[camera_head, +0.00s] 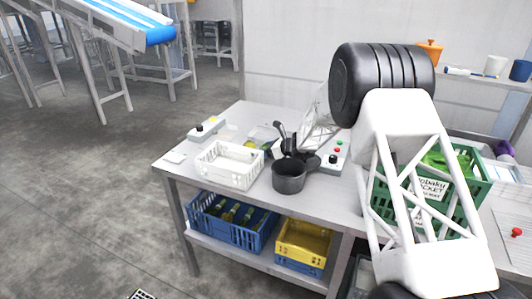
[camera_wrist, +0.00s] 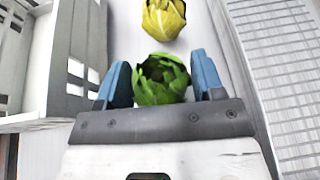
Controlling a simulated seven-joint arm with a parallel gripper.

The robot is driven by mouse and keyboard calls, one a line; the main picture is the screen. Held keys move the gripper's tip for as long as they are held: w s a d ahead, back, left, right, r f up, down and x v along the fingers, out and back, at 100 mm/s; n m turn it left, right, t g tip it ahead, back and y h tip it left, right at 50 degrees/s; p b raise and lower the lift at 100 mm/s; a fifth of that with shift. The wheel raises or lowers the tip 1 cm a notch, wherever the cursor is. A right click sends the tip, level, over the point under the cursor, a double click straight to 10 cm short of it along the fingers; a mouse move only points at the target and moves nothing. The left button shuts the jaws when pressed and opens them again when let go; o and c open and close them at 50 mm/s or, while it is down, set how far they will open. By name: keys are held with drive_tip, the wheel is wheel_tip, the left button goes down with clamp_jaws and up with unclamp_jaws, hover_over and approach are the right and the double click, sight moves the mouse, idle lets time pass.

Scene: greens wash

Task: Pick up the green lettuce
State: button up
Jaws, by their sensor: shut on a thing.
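The green lettuce (camera_wrist: 160,88) is a small, round, leafy dark-green head in the wrist view. It sits between the two blue fingers of my gripper (camera_wrist: 161,72), which is shut on it. A yellow-green lettuce (camera_wrist: 164,18) lies just beyond the fingertips, apart from the held one.
A white crate (camera_head: 230,178) stands on the table (camera_head: 225,200), and its wall is close on the left in the wrist view. A green crate (camera_head: 468,205) stands on the right. Blue (camera_head: 215,228) and yellow (camera_head: 300,252) crates sit on the lower shelf.

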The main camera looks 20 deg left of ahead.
sight(266, 144)
wheel_tip(266, 144, up, 9)
idle(0.5)
